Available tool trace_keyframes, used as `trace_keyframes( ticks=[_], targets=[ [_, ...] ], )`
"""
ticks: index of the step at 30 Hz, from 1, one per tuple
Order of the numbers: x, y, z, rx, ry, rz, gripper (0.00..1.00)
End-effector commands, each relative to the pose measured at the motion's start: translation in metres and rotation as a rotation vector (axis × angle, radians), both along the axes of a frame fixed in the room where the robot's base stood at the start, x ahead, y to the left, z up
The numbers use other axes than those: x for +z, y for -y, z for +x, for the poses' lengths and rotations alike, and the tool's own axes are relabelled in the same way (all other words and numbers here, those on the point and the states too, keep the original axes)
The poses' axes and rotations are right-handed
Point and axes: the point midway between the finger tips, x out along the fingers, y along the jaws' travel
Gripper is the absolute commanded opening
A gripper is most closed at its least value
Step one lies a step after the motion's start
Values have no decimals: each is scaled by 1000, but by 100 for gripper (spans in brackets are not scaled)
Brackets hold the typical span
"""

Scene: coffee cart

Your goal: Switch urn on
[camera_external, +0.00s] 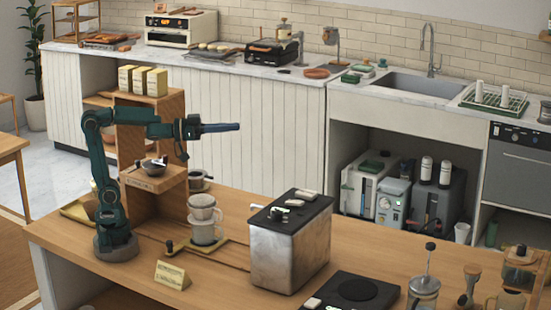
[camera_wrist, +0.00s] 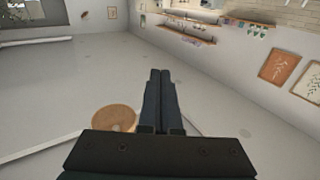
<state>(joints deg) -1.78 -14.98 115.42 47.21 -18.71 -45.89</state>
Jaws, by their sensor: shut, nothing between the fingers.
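The likely urn is a boxy steel unit (camera_external: 285,252) with a black top, standing on the wooden cart. Small light pieces and a dark knob-like part sit on its top; I cannot tell which is the switch or how it is set. My gripper (camera_external: 238,127) is shut and empty, held level in the air above and to the left of the steel unit, well apart from it. The steel unit is not in that view.
On the cart, a dripper on a cup (camera_external: 204,222), a small sign (camera_external: 172,276) and a wooden shelf stand (camera_external: 165,115) are near my arm. A black flat plate (camera_external: 357,290) and a French press (camera_external: 424,290) stand right of the steel unit. The air around my gripper looks clear.

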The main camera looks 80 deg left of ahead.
Motion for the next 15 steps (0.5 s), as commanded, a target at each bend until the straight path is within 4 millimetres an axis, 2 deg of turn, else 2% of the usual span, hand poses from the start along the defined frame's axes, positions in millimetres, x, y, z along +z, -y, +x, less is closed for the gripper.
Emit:
trace_keyframes(
  ticks=[1,5,9,15],
  targets=[
    [1,11,10,-69,21,7,0],
    [-5,41,26,-265,51,24,0],
    [-30,66,36,-454,23,43,0],
    [-74,76,48,-584,-53,71,0]
  ],
)
